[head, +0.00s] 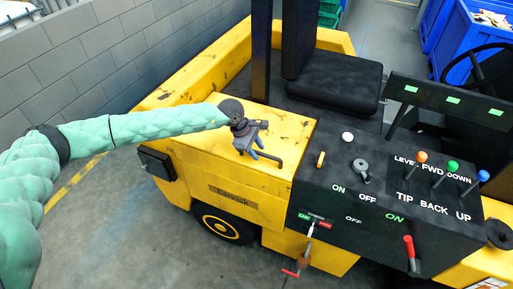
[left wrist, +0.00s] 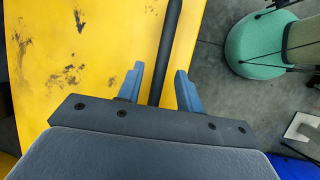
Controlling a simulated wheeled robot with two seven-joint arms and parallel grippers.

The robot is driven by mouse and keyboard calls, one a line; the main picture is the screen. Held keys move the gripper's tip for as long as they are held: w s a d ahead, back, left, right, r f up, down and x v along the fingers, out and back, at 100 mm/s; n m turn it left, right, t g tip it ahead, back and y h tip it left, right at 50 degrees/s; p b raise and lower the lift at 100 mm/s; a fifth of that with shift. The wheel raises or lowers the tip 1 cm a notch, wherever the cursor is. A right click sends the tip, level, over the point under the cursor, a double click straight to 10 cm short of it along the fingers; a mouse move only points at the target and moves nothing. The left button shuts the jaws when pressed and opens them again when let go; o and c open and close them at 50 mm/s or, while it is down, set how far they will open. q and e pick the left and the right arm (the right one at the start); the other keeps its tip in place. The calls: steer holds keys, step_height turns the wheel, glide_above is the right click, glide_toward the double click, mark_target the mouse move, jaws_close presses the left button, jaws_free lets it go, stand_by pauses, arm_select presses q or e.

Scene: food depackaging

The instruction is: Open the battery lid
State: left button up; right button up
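The battery lid (head: 285,125) is the flat, worn yellow top of the yellow vehicle, left of the black control panel, and it lies closed. It fills much of the left wrist view (left wrist: 90,50). A dark bar-shaped handle (head: 269,157) stands at its front edge. My left gripper (head: 247,152) is over this edge at the handle. In the left wrist view its two blue fingers (left wrist: 160,76) are apart, with the dark bar (left wrist: 170,45) running between them. Contact with the bar is not visible; the gripper body hides its lower end. My right gripper is not in view.
The black panel (head: 375,200) with several levers and knobs stands right of the lid. A black post (head: 261,50) and seat (head: 335,80) rise behind it. A grey block wall (head: 120,50) runs along the left. Open floor (head: 130,240) lies in front.

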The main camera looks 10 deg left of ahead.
arm_select(q)
steer(key=shift+c, duration=0.5)
jaws_close()
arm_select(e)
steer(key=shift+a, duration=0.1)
arm_select(q)
steer(key=shift+r, duration=0.1)
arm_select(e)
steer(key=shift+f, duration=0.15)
